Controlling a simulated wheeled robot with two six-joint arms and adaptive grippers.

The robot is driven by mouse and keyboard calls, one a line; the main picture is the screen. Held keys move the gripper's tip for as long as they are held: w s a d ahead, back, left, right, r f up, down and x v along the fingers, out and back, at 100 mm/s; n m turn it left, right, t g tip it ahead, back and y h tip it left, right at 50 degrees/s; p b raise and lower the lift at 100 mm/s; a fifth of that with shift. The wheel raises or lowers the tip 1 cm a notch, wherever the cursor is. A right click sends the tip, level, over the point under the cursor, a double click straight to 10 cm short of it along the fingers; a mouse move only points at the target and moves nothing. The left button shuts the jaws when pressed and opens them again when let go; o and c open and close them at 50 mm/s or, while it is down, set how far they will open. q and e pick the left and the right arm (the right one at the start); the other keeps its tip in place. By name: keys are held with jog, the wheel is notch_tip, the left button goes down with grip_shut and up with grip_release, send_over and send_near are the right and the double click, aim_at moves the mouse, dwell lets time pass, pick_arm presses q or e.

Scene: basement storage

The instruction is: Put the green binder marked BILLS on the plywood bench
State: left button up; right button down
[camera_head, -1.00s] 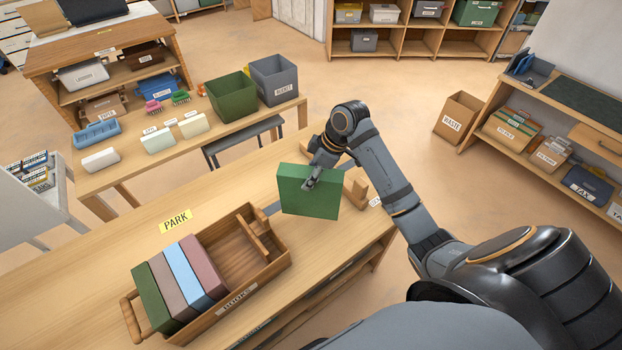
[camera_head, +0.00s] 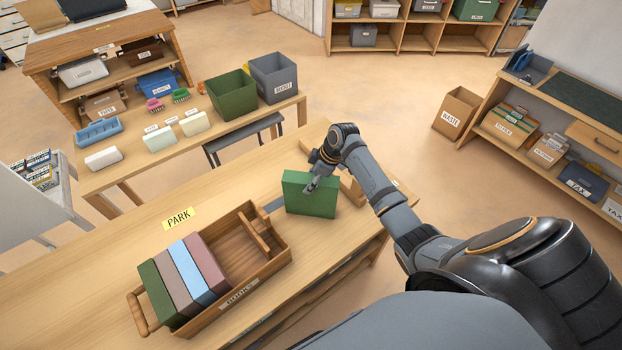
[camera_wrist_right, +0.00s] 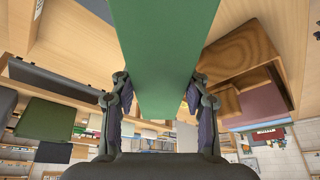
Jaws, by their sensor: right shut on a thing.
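The green binder (camera_head: 311,198) is upright at the far right part of the light wood bench (camera_head: 90,285), beside the wooden book crate (camera_head: 238,305). My right gripper (camera_head: 313,183) is shut on its upper edge. The right wrist view shows the binder (camera_wrist_right: 165,50) between both fingers (camera_wrist_right: 160,105). I cannot tell whether its bottom touches the bench top. No BILLS marking is readable on its visible faces. My left gripper is not in view.
The crate holds several upright binders, including another green one (camera_head: 156,294), and has an empty part. A yellow PARK label (camera_head: 179,218) lies behind it. Wooden pieces (camera_head: 352,188) stand close behind the held binder. The bench's left part is clear.

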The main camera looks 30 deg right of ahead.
jog(key=shift+f, duration=0.15)
jog(key=c, duration=0.7)
grip_release()
jog(key=shift+o, duration=0.2)
jog(key=b+v, duration=0.3)
jog(key=v, duration=0.8)
jog(key=shift+s, duration=0.1)
jog(key=shift+s+d+r, duration=0.1)
jog(key=shift+r, duration=0.55)
